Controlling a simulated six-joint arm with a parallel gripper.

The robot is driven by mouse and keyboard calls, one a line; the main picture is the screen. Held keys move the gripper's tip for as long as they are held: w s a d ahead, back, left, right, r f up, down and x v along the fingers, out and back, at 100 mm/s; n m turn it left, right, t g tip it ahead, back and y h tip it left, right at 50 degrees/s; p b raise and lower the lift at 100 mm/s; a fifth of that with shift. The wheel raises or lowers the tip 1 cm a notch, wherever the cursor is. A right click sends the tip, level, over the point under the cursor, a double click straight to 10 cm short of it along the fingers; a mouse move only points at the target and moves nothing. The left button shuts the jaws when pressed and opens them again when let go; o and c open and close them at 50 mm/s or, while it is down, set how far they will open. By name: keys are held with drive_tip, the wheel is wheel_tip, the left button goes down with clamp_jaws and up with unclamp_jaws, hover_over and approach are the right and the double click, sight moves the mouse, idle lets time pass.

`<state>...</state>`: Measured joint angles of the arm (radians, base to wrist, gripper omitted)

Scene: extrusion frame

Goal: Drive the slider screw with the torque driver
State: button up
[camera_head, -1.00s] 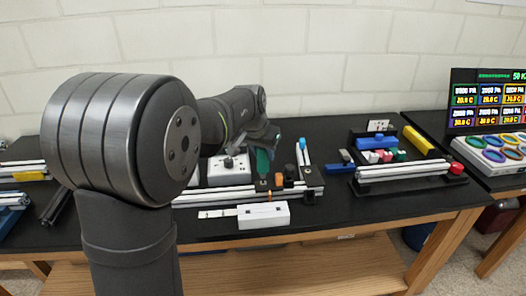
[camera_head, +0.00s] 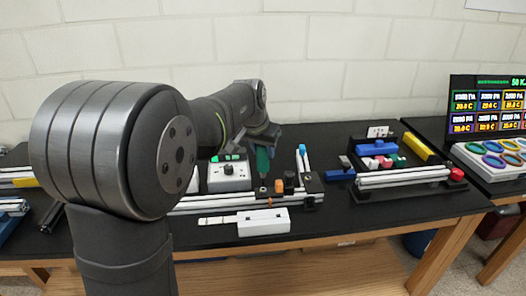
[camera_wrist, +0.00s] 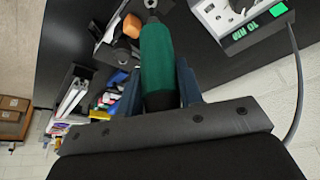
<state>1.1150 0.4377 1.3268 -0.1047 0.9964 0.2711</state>
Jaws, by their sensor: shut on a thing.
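My gripper (camera_head: 264,140) is shut on the torque driver (camera_head: 263,160), a green-handled tool held about upright, tip down. In the wrist view the green driver (camera_wrist: 157,62) lies between the dark blue fingers of my gripper (camera_wrist: 162,75). Its grey tip end reaches the top edge of that view. The driver stands over the extrusion frame's white rails (camera_head: 225,206), just left of an orange block (camera_head: 279,186). The orange block also shows in the wrist view (camera_wrist: 132,25). The slider screw cannot be made out, and I cannot tell whether the tip touches it.
A white control box (camera_head: 229,178) with green lights stands behind the rails; its cable hangs at the right in the wrist view. A black end bracket (camera_head: 311,182) and a blue-capped tool (camera_head: 303,153) stand right. A white block (camera_head: 263,222) lies in front. A second assembly (camera_head: 410,176) is further right.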

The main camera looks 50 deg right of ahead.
drive_tip(key=shift+r, duration=0.1)
drive_tip(key=shift+r, duration=1.45)
